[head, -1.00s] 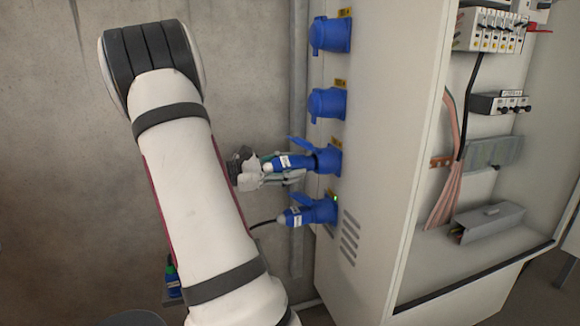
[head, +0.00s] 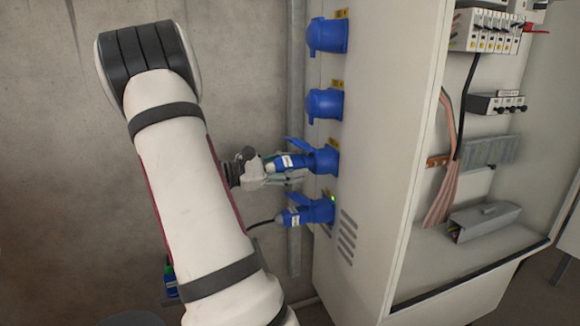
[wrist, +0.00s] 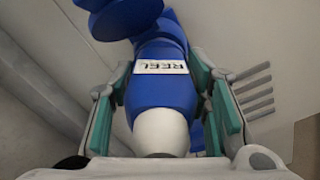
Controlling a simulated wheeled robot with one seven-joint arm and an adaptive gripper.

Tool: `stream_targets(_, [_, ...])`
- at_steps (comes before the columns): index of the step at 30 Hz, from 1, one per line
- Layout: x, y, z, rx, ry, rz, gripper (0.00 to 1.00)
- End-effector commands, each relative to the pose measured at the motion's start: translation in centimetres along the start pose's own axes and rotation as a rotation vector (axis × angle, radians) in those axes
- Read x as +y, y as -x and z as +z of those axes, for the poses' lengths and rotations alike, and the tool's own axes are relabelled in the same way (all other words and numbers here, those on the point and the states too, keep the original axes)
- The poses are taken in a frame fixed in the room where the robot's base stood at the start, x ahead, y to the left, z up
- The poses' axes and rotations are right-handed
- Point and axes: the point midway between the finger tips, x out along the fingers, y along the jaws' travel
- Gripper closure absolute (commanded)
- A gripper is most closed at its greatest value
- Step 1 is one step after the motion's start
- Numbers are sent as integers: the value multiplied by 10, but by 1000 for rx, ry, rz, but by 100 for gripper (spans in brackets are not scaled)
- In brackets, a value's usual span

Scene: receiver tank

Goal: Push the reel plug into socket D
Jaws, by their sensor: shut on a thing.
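The blue reel plug (wrist: 160,95) has a white "REEL" label and a pale rear end in the wrist view. It also shows in the head view (head: 287,163). My gripper (wrist: 168,100) is shut on it, with green-padded fingers on both sides. The plug's front is at the mouth of the third blue socket from the top (head: 326,158), whose lid is raised. They look lined up and touching, but I cannot tell how deep the plug sits. The socket letters are too small to read, so I cannot tell which is D.
The lowest socket (head: 322,209) holds another blue plug (head: 293,215) with a black cable, beside a green light. Two upper sockets (head: 327,36) (head: 323,103) have lids down. The grey cabinet (head: 385,110) is open at right. A pipe (head: 297,90) runs along the wall.

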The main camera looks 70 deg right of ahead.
Motion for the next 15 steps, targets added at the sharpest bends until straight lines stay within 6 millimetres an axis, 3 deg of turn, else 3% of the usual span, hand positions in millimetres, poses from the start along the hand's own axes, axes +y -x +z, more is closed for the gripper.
stream_targets(15, [0, -10, 0, -1, 0, -1, 90])
